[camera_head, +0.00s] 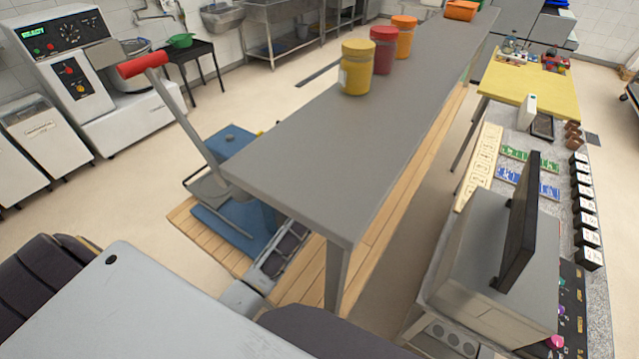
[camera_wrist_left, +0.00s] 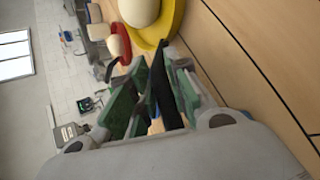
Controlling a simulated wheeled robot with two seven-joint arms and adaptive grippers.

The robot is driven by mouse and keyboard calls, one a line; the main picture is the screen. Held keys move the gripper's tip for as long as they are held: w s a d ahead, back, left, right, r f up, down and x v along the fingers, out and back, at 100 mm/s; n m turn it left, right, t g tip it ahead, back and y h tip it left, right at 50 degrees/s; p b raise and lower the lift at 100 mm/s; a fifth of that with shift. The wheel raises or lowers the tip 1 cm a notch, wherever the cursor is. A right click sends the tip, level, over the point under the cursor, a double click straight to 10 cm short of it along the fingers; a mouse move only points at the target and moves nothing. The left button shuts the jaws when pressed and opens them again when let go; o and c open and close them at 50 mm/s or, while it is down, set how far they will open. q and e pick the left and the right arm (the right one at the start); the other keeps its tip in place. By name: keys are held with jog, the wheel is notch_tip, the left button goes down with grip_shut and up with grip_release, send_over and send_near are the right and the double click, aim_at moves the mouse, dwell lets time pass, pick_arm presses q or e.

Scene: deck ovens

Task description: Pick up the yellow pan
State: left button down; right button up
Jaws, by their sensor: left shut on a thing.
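The yellow pan (camera_wrist_left: 176,22) shows at the top of the left wrist view, cut off by the frame edge, with a cream round inside. Its black handle (camera_wrist_left: 160,70) runs down between the green-padded fingers of my left gripper (camera_wrist_left: 158,82), which is shut on it. The pan is beside wooden planks; I cannot tell whether it touches them. In the head view the pan and my left fingers are hidden under the grey table (camera_head: 330,140). My right gripper is in neither view.
A red pan (camera_wrist_left: 122,42) is close beside the yellow one. The grey tabletop and its near leg (camera_head: 338,275) stand over a wooden lower shelf (camera_head: 385,220). Yellow (camera_head: 356,70), red (camera_head: 383,50) and orange (camera_head: 404,38) jars stand on top. A blue pallet truck (camera_head: 235,225) is at left.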

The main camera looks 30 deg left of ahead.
pick_arm(q)
jog(key=shift+r, duration=0.75)
notch_tip(320, 180, up, 8)
jog(key=b, duration=0.2)
jog(key=shift+r, duration=0.25)
